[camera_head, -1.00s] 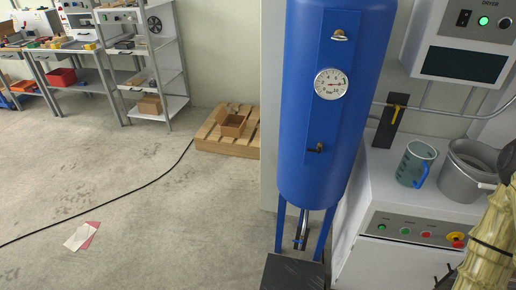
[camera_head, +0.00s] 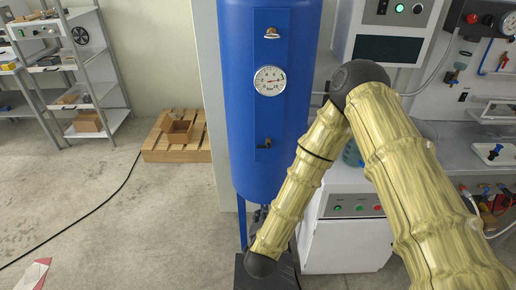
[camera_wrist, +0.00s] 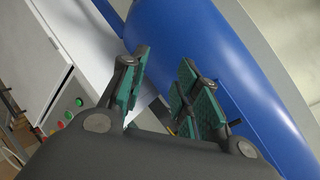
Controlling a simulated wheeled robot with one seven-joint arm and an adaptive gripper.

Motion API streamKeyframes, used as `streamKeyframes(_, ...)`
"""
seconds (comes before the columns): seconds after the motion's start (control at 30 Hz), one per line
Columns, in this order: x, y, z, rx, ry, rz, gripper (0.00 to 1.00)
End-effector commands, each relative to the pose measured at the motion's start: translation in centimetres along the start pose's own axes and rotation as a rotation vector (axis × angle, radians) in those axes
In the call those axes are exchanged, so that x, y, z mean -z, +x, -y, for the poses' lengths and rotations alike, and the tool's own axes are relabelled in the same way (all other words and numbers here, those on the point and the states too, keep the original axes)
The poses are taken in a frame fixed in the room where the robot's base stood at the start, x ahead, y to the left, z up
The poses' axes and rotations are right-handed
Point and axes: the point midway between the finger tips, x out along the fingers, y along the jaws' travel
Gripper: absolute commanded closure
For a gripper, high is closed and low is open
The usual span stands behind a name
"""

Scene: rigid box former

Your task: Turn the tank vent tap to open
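The tall blue tank (camera_head: 232,110) has a small dark tap with a brass-coloured part (camera_head: 264,143) low on its front panel, below the round gauge (camera_head: 270,81). A small fitting (camera_head: 271,33) sits above the gauge. I cannot tell the tap's setting from its lever. The tank (camera_wrist: 245,70) also fills the right of the wrist view. My gripper (camera_wrist: 165,58) is open there, its green-padded fingers apart with nothing clearly held. It is close to the tank's side, the distance unclear.
A white cabinet with buttons (camera_head: 346,235) stands right of the tank; it also shows in the wrist view (camera_wrist: 35,60). A wooden pallet (camera_head: 160,150) lies at the left. A cable (camera_head: 85,215) crosses the open floor.

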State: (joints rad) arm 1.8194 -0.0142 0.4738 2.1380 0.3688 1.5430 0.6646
Motion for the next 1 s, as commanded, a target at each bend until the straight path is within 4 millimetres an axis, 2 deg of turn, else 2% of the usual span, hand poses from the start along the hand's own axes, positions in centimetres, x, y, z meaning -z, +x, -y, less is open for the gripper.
streamKeyframes(0.03,0.3,0.3,3.7,0.056,0.095,-0.068,0.69)
streamKeyframes(0.1,1.0,0.4,8.0,0.128,0.227,-0.162,0.69)
streamKeyframes(0.2,2.1,-0.1,12.8,0.214,0.387,-0.272,0.69)
streamKeyframes(0.33,3.2,-1.2,16.9,0.293,0.528,-0.368,0.69)
streamKeyframes(0.43,3.7,-1.7,18.4,0.325,0.585,-0.407,0.69)
streamKeyframes(0.57,4.0,-1.7,19.0,0.337,0.609,-0.423,0.69)
streamKeyframes(1.0,5.8,1.0,19.8,0.338,0.607,-0.426,0.69)
